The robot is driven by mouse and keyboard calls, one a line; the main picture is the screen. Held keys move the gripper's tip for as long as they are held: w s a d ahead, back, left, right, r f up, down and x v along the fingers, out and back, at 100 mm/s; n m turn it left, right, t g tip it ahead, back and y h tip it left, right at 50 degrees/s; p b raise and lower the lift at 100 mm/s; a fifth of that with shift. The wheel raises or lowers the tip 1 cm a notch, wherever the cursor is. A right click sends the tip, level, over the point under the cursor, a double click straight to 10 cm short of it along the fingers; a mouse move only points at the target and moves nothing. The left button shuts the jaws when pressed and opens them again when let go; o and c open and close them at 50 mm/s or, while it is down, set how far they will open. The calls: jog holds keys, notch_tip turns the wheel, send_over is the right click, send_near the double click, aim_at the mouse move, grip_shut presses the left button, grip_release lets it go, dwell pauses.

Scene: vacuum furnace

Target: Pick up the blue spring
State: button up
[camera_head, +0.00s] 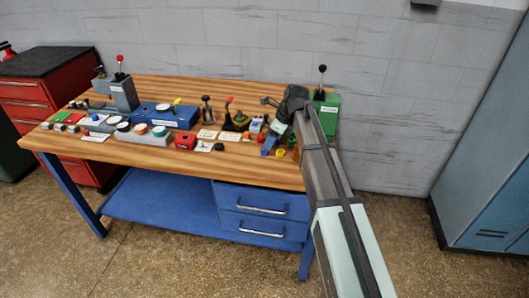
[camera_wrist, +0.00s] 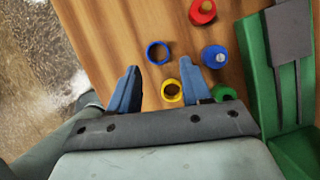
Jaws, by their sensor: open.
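In the wrist view two blue round parts lie on the wooden tabletop: a hollow blue ring (camera_wrist: 158,52) and a blue part with a silvery centre (camera_wrist: 214,57). I cannot tell for certain which is the blue spring. My gripper (camera_wrist: 160,74) is open and empty, its blue fingers pointing toward the ring. The ring is just beyond the fingertips, roughly between them; the other blue part is beyond and right of the right finger. A yellow ring (camera_wrist: 172,91) shows between the fingers, close to the right one. In the head view the blue parts are too small to tell apart.
A red round part (camera_wrist: 202,11) lies farther away, and a green one (camera_wrist: 223,93) is partly behind my right finger. A green fixture (camera_wrist: 262,95) stands close on the right. The table edge (camera_wrist: 92,62) is on the left. Several devices and a blue box (camera_head: 165,116) fill the bench's left.

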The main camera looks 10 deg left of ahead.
jog(key=shift+x, duration=2.6)
jog(key=shift+s+a, duration=0.1)
jog(key=shift+a, duration=0.05)
jog(key=shift+r, duration=0.1)
jog(key=c, duration=0.8)
